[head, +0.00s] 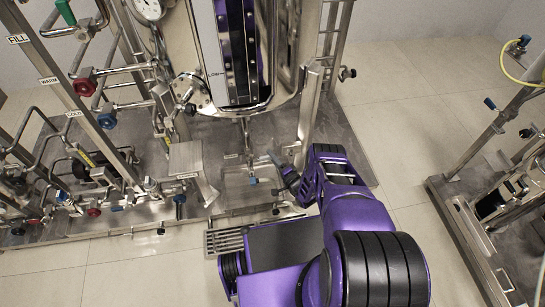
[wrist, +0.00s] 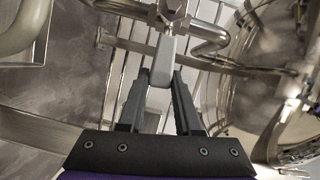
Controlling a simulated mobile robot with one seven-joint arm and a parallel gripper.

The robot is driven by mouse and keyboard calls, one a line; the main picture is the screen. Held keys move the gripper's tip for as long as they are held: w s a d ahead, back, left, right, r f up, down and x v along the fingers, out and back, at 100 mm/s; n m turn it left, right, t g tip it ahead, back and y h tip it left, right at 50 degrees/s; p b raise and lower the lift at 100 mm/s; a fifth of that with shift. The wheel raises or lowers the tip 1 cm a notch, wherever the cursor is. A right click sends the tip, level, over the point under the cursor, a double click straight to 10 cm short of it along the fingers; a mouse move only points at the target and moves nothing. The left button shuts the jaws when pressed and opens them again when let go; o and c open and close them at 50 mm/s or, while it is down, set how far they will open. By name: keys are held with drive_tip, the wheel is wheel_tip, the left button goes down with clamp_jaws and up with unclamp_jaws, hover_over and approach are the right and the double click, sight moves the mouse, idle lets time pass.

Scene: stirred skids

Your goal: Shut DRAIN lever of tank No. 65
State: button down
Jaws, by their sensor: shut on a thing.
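In the wrist view, my gripper (wrist: 161,82) has its two black fingers closed around the free end of a flat grey lever (wrist: 164,62). The lever runs up from the fingers to a metal valve fitting (wrist: 172,10) at the top edge. No label on this valve can be read. In the head view, my gripper (head: 284,172) is low beside the steel tank (head: 205,50), over the skid's floor plate; the gripped lever is hard to make out there. The tank's number cannot be read.
A steel frame leg (head: 307,100) stands close to my gripper. In the wrist view, a bent pipe (wrist: 212,38) lies just right of the lever. Pipes and a red handwheel (head: 84,87) crowd the left. Another skid (head: 460,215) stands right, across clear tiled floor.

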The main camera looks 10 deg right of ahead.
drive_tip(key=shift+s+a+f, duration=0.1)
drive_tip(key=shift+a, duration=0.05)
drive_tip(key=c, duration=0.6)
unclamp_jaws()
drive_tip(key=shift+s, duration=0.1)
